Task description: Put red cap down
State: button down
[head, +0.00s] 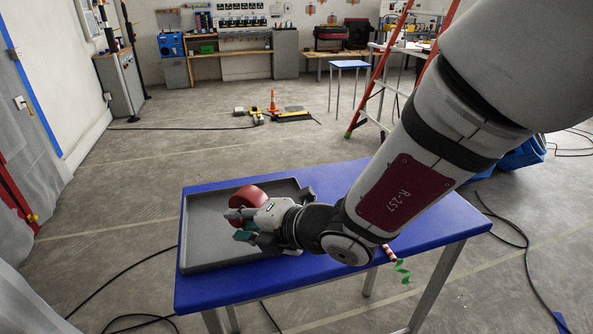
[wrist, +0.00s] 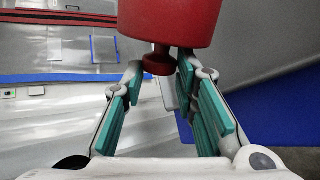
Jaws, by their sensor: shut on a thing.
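The red cap (head: 248,197) is a round red piece with a narrow knob, held over the grey tray (head: 190,235) on the blue table. In the wrist view the red cap (wrist: 170,18) fills the top middle, its knob pointing down between the fingers. My gripper (head: 241,222) is shut on the red cap. Its teal-padded fingers also show in the wrist view (wrist: 160,75). I cannot tell whether the cap touches the tray floor. The arm hides part of the tray's right side.
The blue table (head: 430,220) has free room right of the tray, partly under my arm. A red-and-white striped piece with a green curl (head: 402,268) shows at its front edge. Black cables lie on the floor. A red ladder (head: 383,75) stands behind.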

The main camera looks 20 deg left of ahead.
aim_at(242, 205)
jog(key=w+a, duration=0.1)
jog(key=w, duration=0.2)
jog(key=w+a, duration=0.1)
jog(key=w, duration=0.1)
jog(key=shift+w+a+f, duration=0.2)
jog(key=shift+a+f, duration=0.1)
jog(key=shift+f, duration=0.05)
jog(key=shift+f+b, duration=0.9)
jog(key=shift+f, duration=0.75)
jog(key=shift+f, duration=0.2)
jog(key=c, duration=1.3)
grip_release()
jog(key=shift+r, duration=0.1)
jog(key=shift+r, duration=0.2)
jog(key=p+v, duration=0.3)
jog(key=v, duration=0.9)
jog(key=shift+f, duration=0.1)
